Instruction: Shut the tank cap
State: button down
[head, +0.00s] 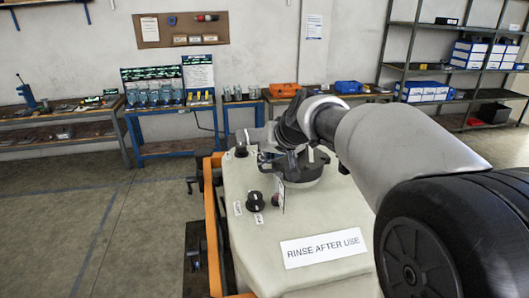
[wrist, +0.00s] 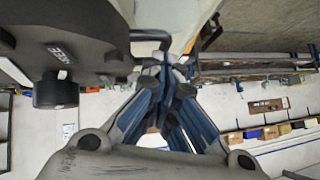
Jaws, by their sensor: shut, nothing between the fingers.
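The tank (head: 300,218) is a cream block with a "RINSE AFTER USE" label on its top. A dark round cap (head: 305,178) sits at the tank's far part, partly hidden by my arm; I cannot tell whether it is fully seated. In the wrist view a large dark round part, apparently the cap (wrist: 75,25), fills the upper left, with pale lettering and a black knob below it. My gripper (wrist: 166,65) is shut and empty, its blue-sided fingers together beside the dark part's edge, close to a thin dark bar. I cannot tell whether they touch.
A black knob (head: 255,200) with small white labels stands on the tank's left side. An orange frame (head: 212,225) runs along the tank's left edge. Benches with tools line the back wall, and the floor at left is clear.

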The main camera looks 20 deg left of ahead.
jog(key=w+a+r+v, duration=0.1)
jog(key=w+r+v, duration=0.1)
jog(key=v, duration=1)
jog(key=s+d+f+m+h+b, duration=0.1)
jog(key=s+d+f+h+b, duration=0.1)
jog(key=s+d+f+b, duration=0.5)
jog(key=s+d+f+m+h+b, duration=0.2)
jog(key=s+d+f+b, duration=0.1)
jog(key=s+d+f, duration=0.75)
jog(key=s+d+f+m+h+b, duration=0.1)
jog(key=s+d+f+b, duration=0.2)
jog(key=s+d+f, duration=0.3)
jog(key=s+d+f+m+g+h+b, duration=0.1)
jog(key=s+d+f+b, duration=0.3)
jog(key=s+d+f, duration=0.3)
notch_tip(320, 180, down, 5)
jog(key=shift+s+r+g+h+b, duration=0.15)
jog(key=shift+s+g+h+b, duration=0.15)
jog(key=shift+s+h, duration=0.15)
jog(key=c, duration=2.4)
grip_release()
